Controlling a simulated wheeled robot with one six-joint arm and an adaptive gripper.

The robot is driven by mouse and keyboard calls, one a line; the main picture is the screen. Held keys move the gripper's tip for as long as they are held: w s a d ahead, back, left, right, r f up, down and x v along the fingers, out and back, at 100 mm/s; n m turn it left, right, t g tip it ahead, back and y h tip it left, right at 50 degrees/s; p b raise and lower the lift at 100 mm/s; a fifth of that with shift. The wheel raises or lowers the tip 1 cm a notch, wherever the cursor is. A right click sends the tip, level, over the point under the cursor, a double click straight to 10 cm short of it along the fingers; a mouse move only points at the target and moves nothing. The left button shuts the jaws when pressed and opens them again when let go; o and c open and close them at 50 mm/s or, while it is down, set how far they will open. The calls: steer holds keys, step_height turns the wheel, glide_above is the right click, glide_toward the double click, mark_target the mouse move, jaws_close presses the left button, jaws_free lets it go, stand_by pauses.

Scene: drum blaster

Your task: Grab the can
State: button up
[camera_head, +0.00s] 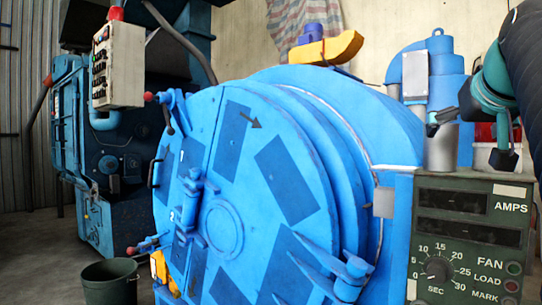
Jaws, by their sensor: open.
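A plain grey metal can (442,150) stands upright on top of the green control box at the right. My gripper (470,140) comes in from the upper right with its fingers spread open. Its left fingertip overlaps the top rim of the can in the picture. Its right fingertip hangs to the right of the can, low over the box. The gap between the fingers looks empty. I cannot tell whether the left finger touches the can or is only in front of it.
The green control box (468,240) has dials and labels. A red and white object (484,133) is partly hidden behind my gripper. The large blue drum machine (225,160) fills the middle. A blue pipe fitting (440,62) rises behind the can. A dark bucket (110,283) stands at lower left.

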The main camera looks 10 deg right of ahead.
mark_target(447, 148)
steer(key=x, duration=0.8)
steer(key=shift+w+d+r, duration=0.1)
steer(key=shift+d+r, duration=0.1)
steer(key=shift+d, duration=0.05)
steer(key=shift+w+r+x, duration=0.1)
steer(key=shift+r+x, duration=0.05)
steer(key=shift+x, duration=0.75)
steer(key=shift+w+r+x, duration=0.1)
steer(key=shift+r+x, duration=0.05)
steer(key=shift+x, duration=0.7)
steer(key=shift+w+r+x, duration=0.1)
steer(key=shift+r+x, duration=0.05)
steer(key=shift+x, duration=0.75)
steer(key=shift+s, duration=0.15)
steer(key=c, duration=1.5)
steer(key=shift+o, duration=0.2)
